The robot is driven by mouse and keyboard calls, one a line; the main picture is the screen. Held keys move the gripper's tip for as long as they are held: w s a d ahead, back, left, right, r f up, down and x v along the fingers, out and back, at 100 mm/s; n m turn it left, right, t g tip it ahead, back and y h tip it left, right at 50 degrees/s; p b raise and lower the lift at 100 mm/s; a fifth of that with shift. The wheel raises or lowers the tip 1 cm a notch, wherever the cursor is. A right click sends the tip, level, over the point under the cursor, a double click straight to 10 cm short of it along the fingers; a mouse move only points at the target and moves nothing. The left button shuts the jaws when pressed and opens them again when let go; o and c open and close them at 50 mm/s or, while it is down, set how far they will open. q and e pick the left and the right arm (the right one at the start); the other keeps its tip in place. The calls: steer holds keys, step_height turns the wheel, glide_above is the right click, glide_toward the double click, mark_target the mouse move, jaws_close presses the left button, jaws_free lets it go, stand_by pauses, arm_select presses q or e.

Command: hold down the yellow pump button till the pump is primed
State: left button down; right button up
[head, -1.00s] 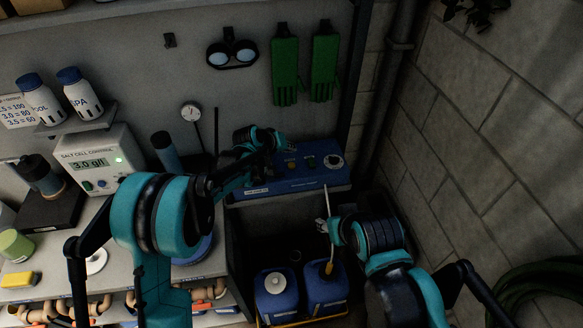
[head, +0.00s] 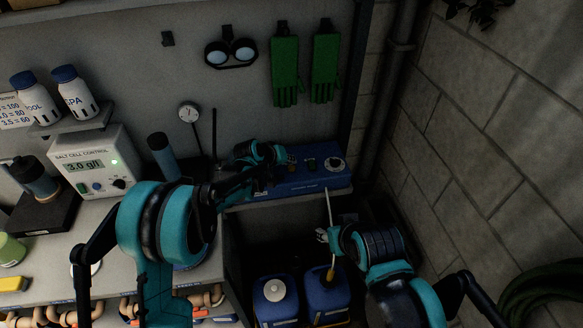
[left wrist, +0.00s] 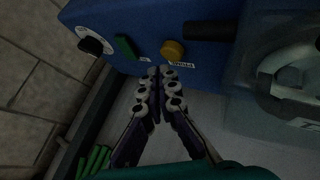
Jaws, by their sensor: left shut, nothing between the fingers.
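The blue pump box (head: 310,183) stands at the back of the bench in the head view. In the left wrist view, its round yellow button (left wrist: 172,50) sits beside a "PRIME" label, with a green switch (left wrist: 125,47) and a black knob (left wrist: 91,46) to its left. My left gripper (left wrist: 165,73) is shut and empty. Its fingertips lie just below the yellow button in that view and look apart from it. In the head view my left wrist covers the box's left part. My right gripper (head: 325,234) is low in front of the box; its fingers are too small to read.
A pale rod (head: 330,210) rises beside my right gripper. Blue jugs (head: 276,300) stand below the box. A salt cell control unit (head: 95,165) and a dark cylinder (head: 162,155) are to the left. A block wall (head: 490,130) bounds the right side.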

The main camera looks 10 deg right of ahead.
arm_select(q)
steer(key=shift+f, duration=0.1)
stand_by(0.7)
steer(key=shift+f+b, duration=0.35)
steer(key=shift+b, duration=0.15)
